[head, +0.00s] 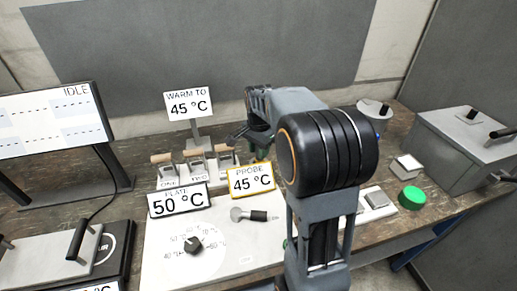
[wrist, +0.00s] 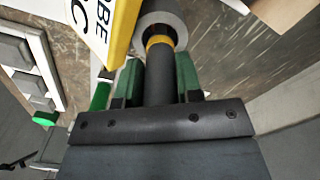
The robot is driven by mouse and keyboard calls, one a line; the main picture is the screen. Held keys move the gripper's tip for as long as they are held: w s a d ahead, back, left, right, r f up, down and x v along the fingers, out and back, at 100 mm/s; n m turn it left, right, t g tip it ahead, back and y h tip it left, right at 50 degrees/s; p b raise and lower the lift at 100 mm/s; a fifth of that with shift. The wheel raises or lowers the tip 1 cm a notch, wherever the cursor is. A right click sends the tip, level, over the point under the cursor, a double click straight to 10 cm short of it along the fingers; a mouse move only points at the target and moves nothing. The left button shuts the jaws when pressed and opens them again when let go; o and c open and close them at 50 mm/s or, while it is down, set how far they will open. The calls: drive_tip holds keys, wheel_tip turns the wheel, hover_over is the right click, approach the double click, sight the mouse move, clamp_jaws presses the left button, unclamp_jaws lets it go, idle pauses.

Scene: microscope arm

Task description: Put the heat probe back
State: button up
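The heat probe shows in the wrist view as a black handle with a yellow band (wrist: 159,41). Its far end sits at or inside a round grey ring-shaped holder (wrist: 178,24); how deep it is seated cannot be told. My gripper (wrist: 159,78) has its green fingers on both sides of the black handle, with no clear gap, so it looks shut on it. In the head view my gripper (head: 259,140) is behind the yellow PROBE 45 °C sign (head: 251,179), partly hidden by my arm. The probe cannot be made out there.
A PLATE 50 °C sign (head: 178,200), green button (head: 411,197) and grey lidded box (head: 465,140) are nearby.

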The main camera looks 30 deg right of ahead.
drive_tip(key=shift+o, duration=0.6)
drive_tip(key=shift+r, duration=0.1)
wheel_tip(320, 180, up, 10)
drive_tip(key=shift+r+p, duration=0.25)
drive_tip(key=shift+p, duration=0.15)
drive_tip(key=shift+r, duration=0.6)
drive_tip(key=s+a+f+n+t, duration=0.1)
drive_tip(key=s+a+f+n, duration=0.2)
drive_tip(key=s+n, duration=0.1)
drive_tip(key=s+a+f+n+t, duration=0.1)
drive_tip(key=s+a+f+n, duration=0.2)
drive_tip(key=s, duration=0.3)
drive_tip(key=s+a+f+n+t, duration=0.1)
drive_tip(key=s+a+f+n, duration=0.2)
drive_tip(key=s+n, duration=0.2)
drive_tip(key=shift+s+a+n+t, duration=0.15)
drive_tip(key=shift+s+n+t, duration=0.15)
drive_tip(key=shift+n, duration=0.3)
drive_tip(key=shift+s+a+f+n, duration=0.25)
drive_tip(key=shift+f+n, duration=0.05)
drive_tip(key=shift+f, duration=0.1)
